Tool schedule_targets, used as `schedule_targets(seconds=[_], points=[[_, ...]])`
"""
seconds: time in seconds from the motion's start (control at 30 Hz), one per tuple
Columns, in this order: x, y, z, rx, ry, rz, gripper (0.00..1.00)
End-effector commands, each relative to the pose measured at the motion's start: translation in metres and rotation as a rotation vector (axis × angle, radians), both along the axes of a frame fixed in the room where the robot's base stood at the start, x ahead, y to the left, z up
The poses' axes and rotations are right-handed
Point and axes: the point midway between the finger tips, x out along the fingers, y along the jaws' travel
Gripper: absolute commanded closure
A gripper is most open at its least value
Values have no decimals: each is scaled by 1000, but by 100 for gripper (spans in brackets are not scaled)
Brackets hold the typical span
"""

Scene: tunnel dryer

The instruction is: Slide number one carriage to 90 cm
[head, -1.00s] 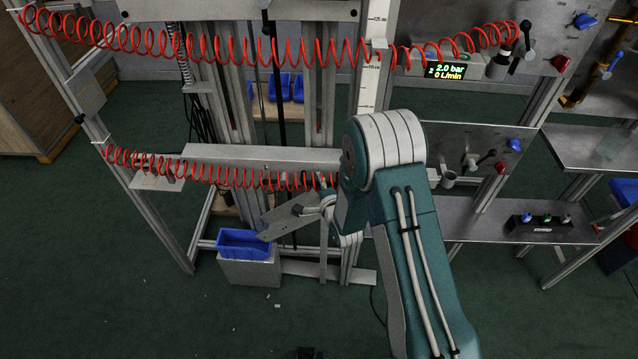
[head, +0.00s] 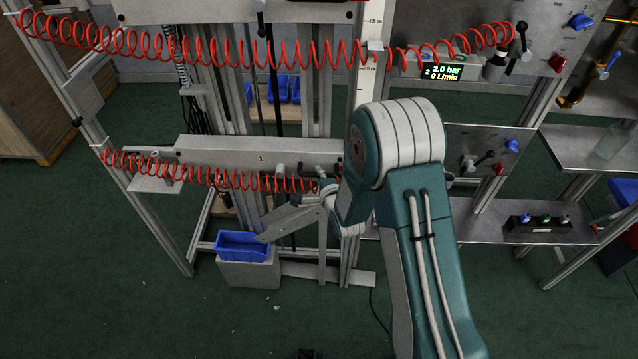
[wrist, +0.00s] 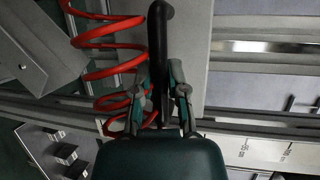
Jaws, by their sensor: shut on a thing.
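The number one carriage (head: 230,153) is a wide grey plate marked "1", low on the upright frame in the head view. A red coiled hose runs along its front. In the wrist view my gripper (wrist: 160,72) has its two fingers around a dark bar handle (wrist: 159,22), with a grey plate (wrist: 184,40) behind it. In the head view the gripper is mostly hidden by my arm, near the carriage's right end. The white height scale (head: 370,60) stands right of the carriage; its lower part is hidden by my arm. Scale markings in the wrist view (wrist: 262,150) are too small to read surely.
An upper plate (head: 190,12) carries another red hose (head: 120,40). A blue bin (head: 242,243) sits on a grey block below the carriage. A shelf with a button box (head: 538,228) stands at right. The green floor in front is mostly clear.

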Motion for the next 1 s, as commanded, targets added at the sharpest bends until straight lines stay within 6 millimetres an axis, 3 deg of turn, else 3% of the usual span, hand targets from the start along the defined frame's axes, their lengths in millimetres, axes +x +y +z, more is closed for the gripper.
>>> schedule_targets(seconds=[0.03, 0.1, 0.3, 0.7, 0.73, 0.8, 1.0], points=[[2, 4, 17, 5, -18, 9, 100], [2, 4, 30, 4, -20, 9, 100], [2, 4, 54, 4, -19, 10, 100], [2, 4, 58, 4, -15, 9, 100], [2, 4, 58, 4, -15, 9, 73], [2, 4, 57, 4, -14, 9, 46], [2, 3, 56, 3, -10, 5, 46]])
